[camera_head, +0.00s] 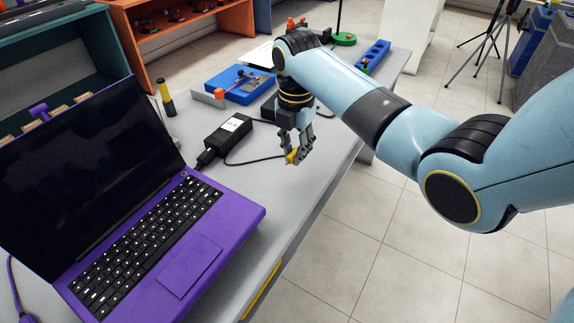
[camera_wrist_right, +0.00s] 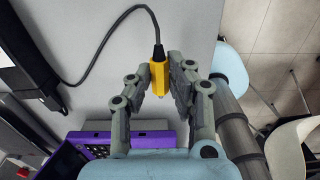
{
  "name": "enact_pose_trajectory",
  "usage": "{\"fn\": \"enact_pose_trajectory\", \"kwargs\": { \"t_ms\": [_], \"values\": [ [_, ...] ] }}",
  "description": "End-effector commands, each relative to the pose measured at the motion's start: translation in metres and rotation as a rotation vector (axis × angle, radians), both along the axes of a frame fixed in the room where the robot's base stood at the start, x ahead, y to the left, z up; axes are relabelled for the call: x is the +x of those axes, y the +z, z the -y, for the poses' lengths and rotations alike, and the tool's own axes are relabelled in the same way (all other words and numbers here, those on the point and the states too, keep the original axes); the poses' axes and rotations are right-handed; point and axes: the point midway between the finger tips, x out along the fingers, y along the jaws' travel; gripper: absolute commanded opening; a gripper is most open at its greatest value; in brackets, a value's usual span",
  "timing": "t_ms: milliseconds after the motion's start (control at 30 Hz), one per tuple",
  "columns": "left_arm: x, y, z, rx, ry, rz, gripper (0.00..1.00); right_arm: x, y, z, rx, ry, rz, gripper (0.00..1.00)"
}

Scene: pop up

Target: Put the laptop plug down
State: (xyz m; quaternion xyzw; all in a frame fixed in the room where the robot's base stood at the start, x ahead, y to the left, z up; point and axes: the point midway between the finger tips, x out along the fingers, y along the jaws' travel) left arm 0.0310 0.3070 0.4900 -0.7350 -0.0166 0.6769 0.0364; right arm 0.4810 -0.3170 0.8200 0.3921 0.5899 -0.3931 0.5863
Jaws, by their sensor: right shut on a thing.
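The laptop plug is a small yellow plug (camera_wrist_right: 158,76) with a black cable, held between the fingers of my right gripper (camera_wrist_right: 160,82) in the right wrist view. In the head view the plug (camera_head: 291,157) shows at the fingertips of my right gripper (camera_head: 298,152), over the right part of the grey table (camera_head: 246,172). I cannot tell whether the plug touches the table. The purple laptop (camera_head: 222,215) stands open at the left of the head view. My left gripper is not in view.
A black power adapter (camera_head: 226,134) lies behind the laptop, with a cable running towards the plug. A blue tray (camera_head: 240,93), a yellow-black stick (camera_head: 166,98) and a blue block (camera_head: 376,53) are farther back. The table's right edge is close to my right gripper.

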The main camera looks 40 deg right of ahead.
Motion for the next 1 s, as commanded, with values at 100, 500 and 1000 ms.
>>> {"fn": "enact_pose_trajectory", "kwargs": {
  "t_ms": [100, 500, 1000],
  "values": [
    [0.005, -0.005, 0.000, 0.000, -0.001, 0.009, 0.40, 0.014, -0.010, -0.007, 0.001, -0.001, 0.001, 0.00],
    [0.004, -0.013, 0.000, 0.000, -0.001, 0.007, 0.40, 0.017, -0.052, -0.009, -0.001, 0.000, -0.002, 0.00],
    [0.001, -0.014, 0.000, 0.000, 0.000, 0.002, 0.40, 0.017, -0.055, -0.009, -0.001, 0.000, 0.000, 0.31]
  ]
}}
